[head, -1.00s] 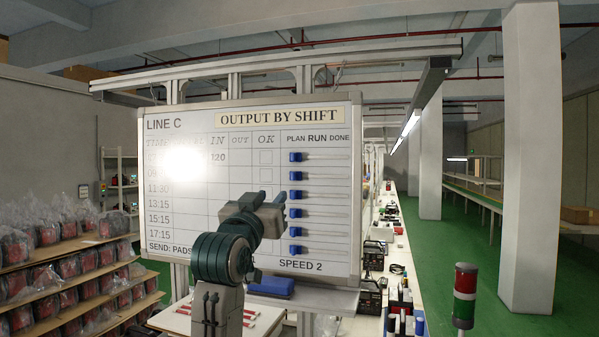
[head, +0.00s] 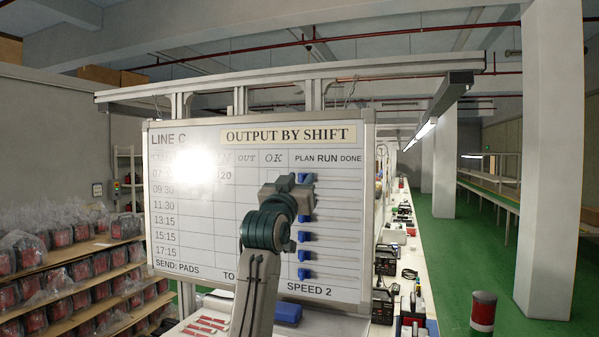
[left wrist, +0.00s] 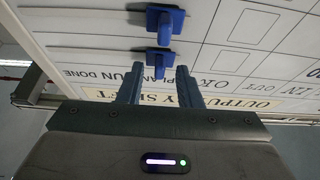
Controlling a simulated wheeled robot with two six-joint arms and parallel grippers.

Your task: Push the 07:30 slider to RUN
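The whiteboard (head: 200,235) faces me, with a column of several blue sliders on horizontal tracks under PLAN, RUN and DONE. The 07:30 slider (head: 306,179) is the topmost and sits at the left, PLAN end. In the left wrist view, which shows the board upside down, the 07:30 slider (left wrist: 158,61) lies between or just beyond my fingertips; contact cannot be told. My left gripper (head: 293,182) is at the top slider, and in the left wrist view (left wrist: 161,72) its fingers are apart. The 09:30 slider (left wrist: 164,20) is beside it. My right gripper is not in view.
A long bench (head: 408,240) with equipment runs back at the right. Shelves of bagged parts (head: 75,250) stand at the left.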

